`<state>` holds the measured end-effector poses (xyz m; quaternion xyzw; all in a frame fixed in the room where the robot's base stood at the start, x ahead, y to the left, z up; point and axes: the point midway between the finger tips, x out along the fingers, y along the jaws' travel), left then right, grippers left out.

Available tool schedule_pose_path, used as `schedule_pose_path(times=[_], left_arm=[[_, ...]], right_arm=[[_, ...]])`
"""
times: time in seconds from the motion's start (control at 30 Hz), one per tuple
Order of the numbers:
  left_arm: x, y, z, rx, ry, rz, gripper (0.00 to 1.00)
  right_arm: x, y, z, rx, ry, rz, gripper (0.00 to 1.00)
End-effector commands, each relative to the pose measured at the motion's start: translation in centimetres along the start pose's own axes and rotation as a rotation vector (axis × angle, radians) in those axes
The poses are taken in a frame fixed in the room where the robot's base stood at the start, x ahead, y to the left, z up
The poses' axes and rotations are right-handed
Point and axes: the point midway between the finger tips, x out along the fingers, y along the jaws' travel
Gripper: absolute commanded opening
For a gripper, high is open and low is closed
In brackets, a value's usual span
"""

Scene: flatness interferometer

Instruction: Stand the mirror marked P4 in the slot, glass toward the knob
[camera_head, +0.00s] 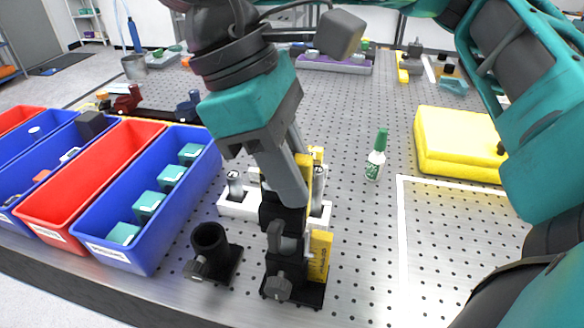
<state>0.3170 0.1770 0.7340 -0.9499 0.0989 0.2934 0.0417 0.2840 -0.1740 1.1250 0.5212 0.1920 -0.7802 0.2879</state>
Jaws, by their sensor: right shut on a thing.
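My right gripper (300,198) reaches down at the centre, fingers pointing down. It is shut on a yellow-edged piece (303,168), mostly hidden behind the near finger; I cannot read a P4 mark or see its glass side. Below the fingertips is a black fixture (292,288) with a grey knob (278,286) on its near side and a yellow labelled plate (319,256) on its right. The slot itself cannot be made out. A white rack (236,208) with grey posts stands just behind, partly hidden by the gripper. My left gripper does not show.
A black round holder (210,245) stands left of the fixture. Blue bins (122,250) and red bins (72,205) line the left. A green-capped bottle (376,158) and a yellow block (455,140) are to the right. The perforated board is clear at front right.

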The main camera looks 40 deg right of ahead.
Motion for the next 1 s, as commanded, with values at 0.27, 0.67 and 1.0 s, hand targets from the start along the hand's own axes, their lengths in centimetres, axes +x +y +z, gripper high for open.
schedule_pose_path(times=[0.27, 0.67, 1.0], left_arm=[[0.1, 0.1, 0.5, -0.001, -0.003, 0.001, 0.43], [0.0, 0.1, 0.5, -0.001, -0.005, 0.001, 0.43], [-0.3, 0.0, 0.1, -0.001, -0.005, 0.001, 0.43]], right_arm=[[0.3, 0.0, -0.1, -0.001, 0.001, -0.001, 0.24], [0.2, 0.0, -0.1, -0.001, 0.0, 0.0, 0.48], [-2.7, -0.1, -0.1, -0.002, 0.003, -0.002, 0.48]])
